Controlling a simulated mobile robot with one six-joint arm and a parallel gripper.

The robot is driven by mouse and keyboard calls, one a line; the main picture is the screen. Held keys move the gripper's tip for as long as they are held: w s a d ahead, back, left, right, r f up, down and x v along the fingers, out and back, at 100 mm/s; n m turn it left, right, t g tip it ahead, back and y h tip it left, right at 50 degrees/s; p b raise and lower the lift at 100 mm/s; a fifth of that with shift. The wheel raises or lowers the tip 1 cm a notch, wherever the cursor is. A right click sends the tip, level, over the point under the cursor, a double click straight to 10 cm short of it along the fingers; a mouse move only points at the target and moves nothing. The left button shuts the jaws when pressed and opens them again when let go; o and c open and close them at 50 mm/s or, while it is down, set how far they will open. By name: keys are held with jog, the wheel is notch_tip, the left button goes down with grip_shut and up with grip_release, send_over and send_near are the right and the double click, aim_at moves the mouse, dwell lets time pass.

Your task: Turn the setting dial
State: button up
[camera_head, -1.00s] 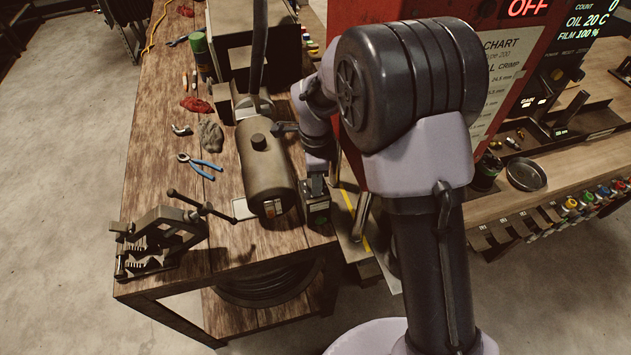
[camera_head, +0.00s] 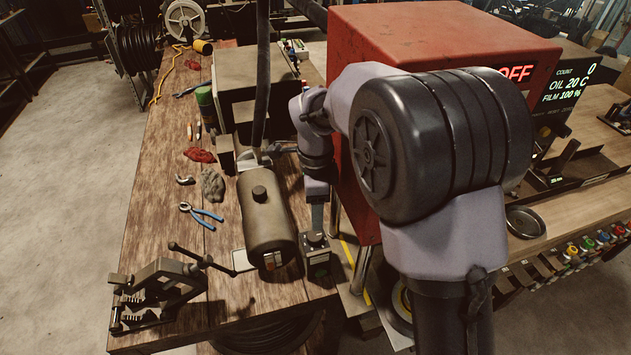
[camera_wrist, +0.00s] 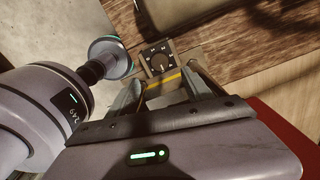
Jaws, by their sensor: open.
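The setting dial (camera_wrist: 159,62) is a round black knob on a dark square plate with pale scale marks around it. It sits on top of a small dark box (camera_head: 317,266) at the right edge of the wooden bench, beside the olive cylinder. My gripper (camera_wrist: 166,82) is open in the wrist view, its two fingers spread with nothing between them. The dial lies just beyond the fingertips, and I see no contact. In the head view my gripper (camera_head: 316,218) points down above the box, and the dial is small there.
The olive cylinder (camera_head: 262,222) lies close left of the box. The red machine cabinet (camera_head: 430,40) stands close to the right. A vise (camera_head: 160,292) is at the bench's front left corner. Blue-handled pliers (camera_head: 203,213) and rags lie further back on the bench (camera_head: 150,205).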

notch_tip(320, 180, up, 8)
jog(key=p, duration=0.1)
dwell(0.5)
